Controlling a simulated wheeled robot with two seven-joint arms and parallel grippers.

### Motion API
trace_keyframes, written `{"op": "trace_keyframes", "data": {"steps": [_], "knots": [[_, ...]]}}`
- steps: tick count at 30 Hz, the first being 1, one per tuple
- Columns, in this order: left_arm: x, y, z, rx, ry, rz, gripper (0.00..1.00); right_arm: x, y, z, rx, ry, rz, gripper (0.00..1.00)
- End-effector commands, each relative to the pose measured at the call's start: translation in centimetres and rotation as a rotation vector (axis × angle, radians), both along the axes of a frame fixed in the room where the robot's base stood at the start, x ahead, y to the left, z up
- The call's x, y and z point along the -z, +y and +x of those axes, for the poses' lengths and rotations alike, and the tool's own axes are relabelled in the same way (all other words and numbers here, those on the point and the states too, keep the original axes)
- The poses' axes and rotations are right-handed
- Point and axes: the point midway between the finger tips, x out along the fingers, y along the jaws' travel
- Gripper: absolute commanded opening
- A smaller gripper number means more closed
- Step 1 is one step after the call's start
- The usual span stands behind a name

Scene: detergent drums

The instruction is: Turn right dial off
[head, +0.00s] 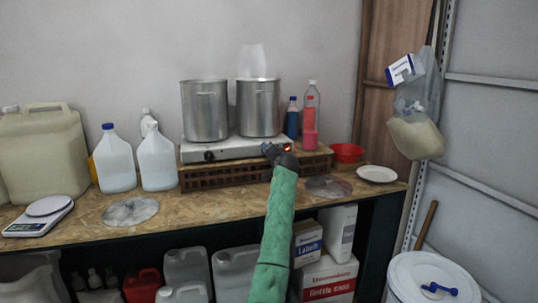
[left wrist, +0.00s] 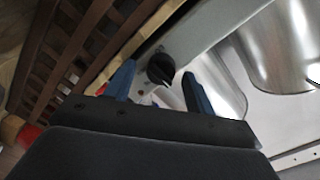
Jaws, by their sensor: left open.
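The white two-burner stove (head: 225,149) stands on a slatted wooden rack on the bench. Its left dial (head: 209,156) is black and uncovered. The right dial is hidden in the head view behind my left gripper (head: 270,149), whose green-sleeved arm reaches up from below. An orange light (head: 288,149) glows beside the gripper. In the left wrist view, the black right dial (left wrist: 160,68) shows between the two blue fingertips of the open gripper (left wrist: 159,71). I cannot tell whether they touch it. My right gripper is not in view.
Two metal pots (head: 205,110) stand on the stove; the right pot (head: 259,108) steams. Bottles (head: 311,105) and a red bowl (head: 347,152) are at the right. White jugs (head: 157,160) and a scale (head: 40,215) are at the left. The slatted rack (head: 228,175) is just below the stove.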

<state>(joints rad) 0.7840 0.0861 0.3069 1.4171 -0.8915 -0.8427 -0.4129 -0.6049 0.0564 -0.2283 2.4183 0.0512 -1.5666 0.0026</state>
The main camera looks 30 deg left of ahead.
Motion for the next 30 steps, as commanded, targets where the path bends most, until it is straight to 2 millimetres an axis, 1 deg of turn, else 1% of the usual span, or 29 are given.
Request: {"op": "trace_keyframes", "data": {"steps": [5, 12, 18, 22, 30], "knots": [[0.1, -1.1, -0.8, 0.002, -0.002, 0.000, 0.54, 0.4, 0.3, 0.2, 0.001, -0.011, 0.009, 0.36], [-0.1, -4.0, -3.2, 0.000, -0.002, -0.001, 0.54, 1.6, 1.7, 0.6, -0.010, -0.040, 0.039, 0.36], [-0.4, -5.6, -4.5, -0.001, 0.000, 0.000, 0.54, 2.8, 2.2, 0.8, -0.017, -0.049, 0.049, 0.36], [-0.5, -6.0, -4.8, 0.000, 0.001, -0.001, 0.54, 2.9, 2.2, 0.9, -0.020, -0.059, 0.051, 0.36], [-0.5, -6.0, -4.8, 0.000, 0.001, -0.001, 0.54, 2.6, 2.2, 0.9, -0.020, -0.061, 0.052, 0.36]]}}
